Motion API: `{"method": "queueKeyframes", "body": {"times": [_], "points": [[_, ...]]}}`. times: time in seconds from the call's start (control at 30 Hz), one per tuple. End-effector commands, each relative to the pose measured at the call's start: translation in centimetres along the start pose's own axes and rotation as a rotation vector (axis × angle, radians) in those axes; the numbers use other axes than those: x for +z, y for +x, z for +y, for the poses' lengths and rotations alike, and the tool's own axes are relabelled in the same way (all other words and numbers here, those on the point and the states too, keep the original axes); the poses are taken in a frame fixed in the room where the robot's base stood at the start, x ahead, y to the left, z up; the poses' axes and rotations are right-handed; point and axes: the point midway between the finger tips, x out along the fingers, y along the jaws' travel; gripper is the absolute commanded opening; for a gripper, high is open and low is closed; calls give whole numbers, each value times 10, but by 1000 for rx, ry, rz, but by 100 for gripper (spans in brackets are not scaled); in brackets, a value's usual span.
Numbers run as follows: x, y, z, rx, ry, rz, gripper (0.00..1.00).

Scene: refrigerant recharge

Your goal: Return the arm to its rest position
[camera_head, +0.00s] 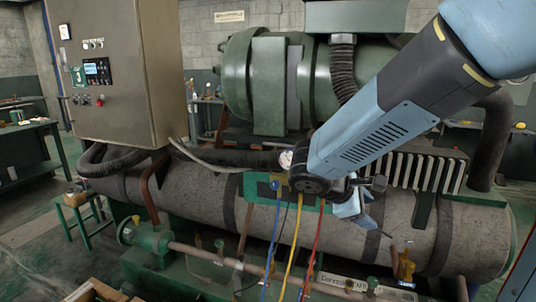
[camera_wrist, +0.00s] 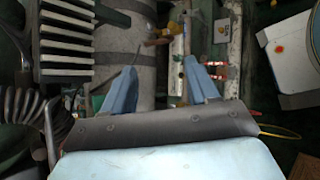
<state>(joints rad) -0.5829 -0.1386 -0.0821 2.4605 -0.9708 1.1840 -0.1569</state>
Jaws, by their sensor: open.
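My gripper (camera_head: 366,214) hangs at the end of my blue and grey arm, in front of the grey horizontal vessel (camera_head: 200,200). In the wrist view its two blue fingers (camera_wrist: 160,68) stand well apart, with nothing held between them. Beyond the fingers show the vessel (camera_wrist: 122,50) and a pipe run with a yellow-brown fitting (camera_wrist: 176,30). In the head view, a brass valve (camera_head: 405,266) stands below and right of my gripper, apart from it. My wrist covers part of the gauge set behind it.
A round gauge (camera_head: 286,159) sits left of my wrist, with blue, yellow and red hoses (camera_head: 291,250) hanging down. A green compressor (camera_head: 270,85) and a ribbed block (camera_head: 425,170) stand behind my arm. A control cabinet (camera_head: 115,70) is at left.

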Motion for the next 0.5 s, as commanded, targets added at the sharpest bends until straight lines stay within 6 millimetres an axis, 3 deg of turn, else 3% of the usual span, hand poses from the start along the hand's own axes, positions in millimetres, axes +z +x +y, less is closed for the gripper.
{"method": "queueKeyframes", "body": {"times": [0.03, 0.2, 0.5], "points": [[14, 1, -5, -51, 82, 27, 59], [42, -2, -26, -213, 341, 129, 59], [77, -28, -51, -437, 814, 328, 59]]}}
